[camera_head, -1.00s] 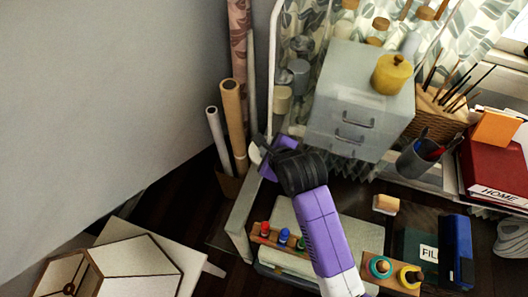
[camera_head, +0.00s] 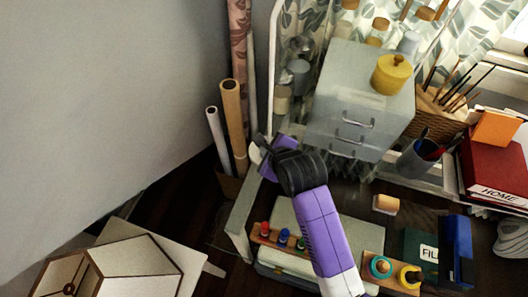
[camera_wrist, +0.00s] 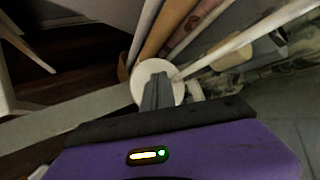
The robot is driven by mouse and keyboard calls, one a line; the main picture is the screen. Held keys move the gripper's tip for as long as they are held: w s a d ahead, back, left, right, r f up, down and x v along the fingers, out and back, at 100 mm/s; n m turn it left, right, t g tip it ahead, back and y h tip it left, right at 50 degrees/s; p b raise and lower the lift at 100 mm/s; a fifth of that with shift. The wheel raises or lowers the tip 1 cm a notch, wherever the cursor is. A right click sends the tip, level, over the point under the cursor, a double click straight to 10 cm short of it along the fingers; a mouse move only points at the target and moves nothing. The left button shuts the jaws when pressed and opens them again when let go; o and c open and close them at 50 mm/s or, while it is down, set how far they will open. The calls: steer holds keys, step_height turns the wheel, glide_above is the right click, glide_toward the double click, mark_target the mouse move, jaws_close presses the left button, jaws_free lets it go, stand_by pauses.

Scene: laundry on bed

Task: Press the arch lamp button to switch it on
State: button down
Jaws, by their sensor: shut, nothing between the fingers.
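The arch lamp appears to be the thin white tube (camera_head: 273,70) rising at the desk's back left corner and curving at the top. In the wrist view its white pole (camera_wrist: 250,37) runs up to the right from a round white disc (camera_wrist: 143,73), likely its base. Part of the disc also shows in the head view (camera_head: 255,155). My gripper (camera_wrist: 160,78) is shut and empty, its fingertips in front of the disc. I cannot tell whether they touch it. No button can be made out; the fingers hide the disc's middle. In the head view my gripper (camera_head: 262,141) is at the desk corner.
Grey drawers (camera_head: 335,95) with a yellow pot (camera_head: 391,74) stand right of the pole. Paper rolls (camera_head: 232,115) stand left of the desk. Coloured pegs (camera_head: 283,237) and a blue folder (camera_head: 457,245) lie nearer. A panelled lampshade (camera_head: 135,265) is at bottom left.

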steer(key=shift+f, duration=0.15)
steer(key=shift+f, duration=0.3)
steer(key=shift+f, duration=0.25)
stand_by(0.8)
steer(key=shift+r+p, duration=0.65)
steer(key=shift+r, duration=0.1)
step_height(320, 180, up, 6)
steer(key=p, duration=0.6)
stand_by(0.5)
